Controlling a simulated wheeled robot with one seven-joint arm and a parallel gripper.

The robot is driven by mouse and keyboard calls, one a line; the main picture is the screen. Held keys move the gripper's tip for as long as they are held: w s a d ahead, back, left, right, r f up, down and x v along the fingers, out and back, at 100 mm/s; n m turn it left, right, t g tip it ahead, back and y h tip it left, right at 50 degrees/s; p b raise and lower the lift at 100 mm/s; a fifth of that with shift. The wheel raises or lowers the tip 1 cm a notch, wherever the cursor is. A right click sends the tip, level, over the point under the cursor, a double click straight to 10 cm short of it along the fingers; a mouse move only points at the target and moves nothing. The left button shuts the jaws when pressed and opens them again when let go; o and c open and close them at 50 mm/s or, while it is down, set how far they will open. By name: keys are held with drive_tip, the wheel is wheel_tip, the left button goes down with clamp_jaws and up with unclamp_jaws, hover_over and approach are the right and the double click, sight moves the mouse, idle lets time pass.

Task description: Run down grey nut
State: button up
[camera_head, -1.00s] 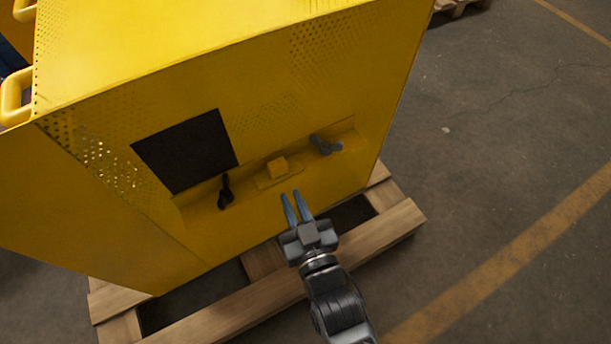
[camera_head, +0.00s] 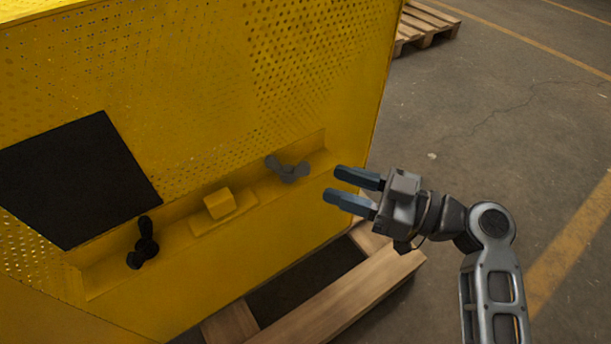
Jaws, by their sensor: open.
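The grey nut (camera_head: 287,170) is a wing-shaped piece at the right end of a recessed ledge in the yellow machine housing (camera_head: 230,100). My gripper (camera_head: 341,187) is to the right of the grey nut and apart from it in the picture. Its two blue-grey fingers point left toward the housing. The fingers are open with nothing between them. The stud or thread behind the grey nut cannot be seen.
A black wing nut (camera_head: 143,243) sits at the left of the same ledge. A yellow block (camera_head: 219,204) stands between the two nuts. A dark square panel (camera_head: 75,180) is at the left. The housing stands on a wooden pallet (camera_head: 345,305). Open floor lies right.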

sight(303, 174)
drive_tip(key=b+x, duration=0.1)
drive_tip(key=x, duration=0.6)
drive_tip(key=shift+a+r, duration=0.1)
drive_tip(key=shift+a, duration=0.25)
drive_tip(key=shift+c, duration=0.2)
clamp_jaws()
